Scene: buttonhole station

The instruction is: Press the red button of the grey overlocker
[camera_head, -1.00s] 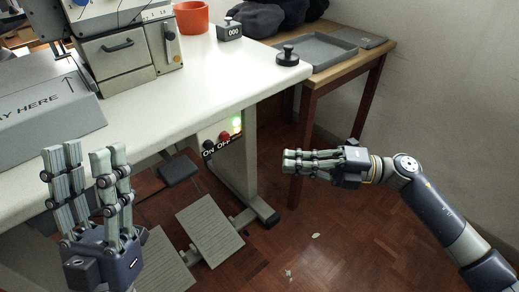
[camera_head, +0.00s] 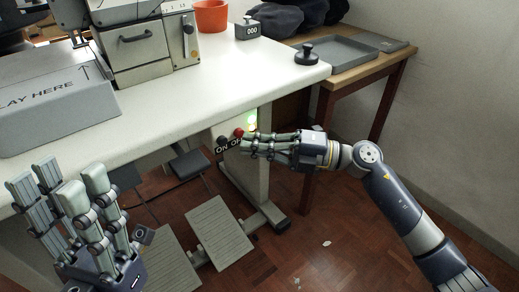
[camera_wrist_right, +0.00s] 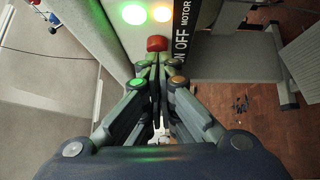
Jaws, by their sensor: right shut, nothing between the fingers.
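The red button (camera_head: 239,132) sits on a pale grey switch panel under the table's front edge, by the words ON and OFF. It also shows in the right wrist view (camera_wrist_right: 156,43), just beyond my fingertips. My right gripper (camera_head: 245,143) is shut and empty, its fingertips pointing left at the red button and very close to it. I cannot tell whether they touch it. A grey machine (camera_head: 135,48) stands on the table at upper left. My left gripper (camera_head: 57,183) is open and empty at lower left, in front of the table.
The white table (camera_head: 215,85) is above. Foot pedals (camera_head: 220,232) are below. A wooden side table (camera_head: 372,72) stands right.

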